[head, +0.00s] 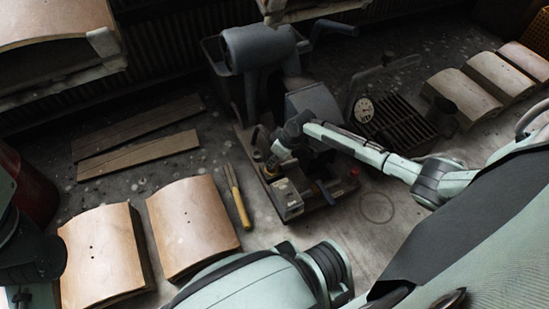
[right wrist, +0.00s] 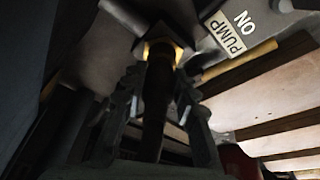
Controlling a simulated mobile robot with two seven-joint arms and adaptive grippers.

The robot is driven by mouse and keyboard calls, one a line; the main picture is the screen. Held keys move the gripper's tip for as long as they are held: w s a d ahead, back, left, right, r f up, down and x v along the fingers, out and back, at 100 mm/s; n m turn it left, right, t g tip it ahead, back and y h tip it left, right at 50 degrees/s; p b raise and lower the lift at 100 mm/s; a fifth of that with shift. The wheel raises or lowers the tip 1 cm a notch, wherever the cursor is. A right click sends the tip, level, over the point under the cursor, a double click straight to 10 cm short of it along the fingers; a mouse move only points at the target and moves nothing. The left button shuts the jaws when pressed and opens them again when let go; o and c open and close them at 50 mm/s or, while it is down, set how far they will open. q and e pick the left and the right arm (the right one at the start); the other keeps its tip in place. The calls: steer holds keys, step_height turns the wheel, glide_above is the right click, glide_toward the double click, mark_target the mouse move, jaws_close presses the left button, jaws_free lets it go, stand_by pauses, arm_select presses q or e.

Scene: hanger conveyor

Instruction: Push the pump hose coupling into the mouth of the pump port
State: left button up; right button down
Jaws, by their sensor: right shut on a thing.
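My right gripper (head: 281,153) reaches in from the right to a small pump unit. In the right wrist view its fingers (right wrist: 160,85) are shut on a dark, round pump hose coupling (right wrist: 157,98). The coupling points at a brass-edged pump port (right wrist: 176,49) in a grey fitting, and its far end meets or overlaps the port. I cannot tell whether it is inside the mouth. A "PUMP ON" label (right wrist: 230,35) is beside the port. In the head view the gripper mostly hides the coupling.
The pump unit (head: 287,199) stands before a grey machine (head: 257,49). A yellow-handled tool (head: 240,205) lies to its left, near curved wooden panels (head: 191,226). Wooden planks (head: 138,156) lie further left. A dark grate (head: 402,124) and gauge (head: 364,109) are to the right.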

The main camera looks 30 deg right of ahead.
steer(key=shift+f, duration=0.5)
steer(key=c, duration=1.4)
jaws_free()
steer(key=o, duration=0.5)
steer(key=shift+o, duration=0.2)
steer(key=v, duration=1.2)
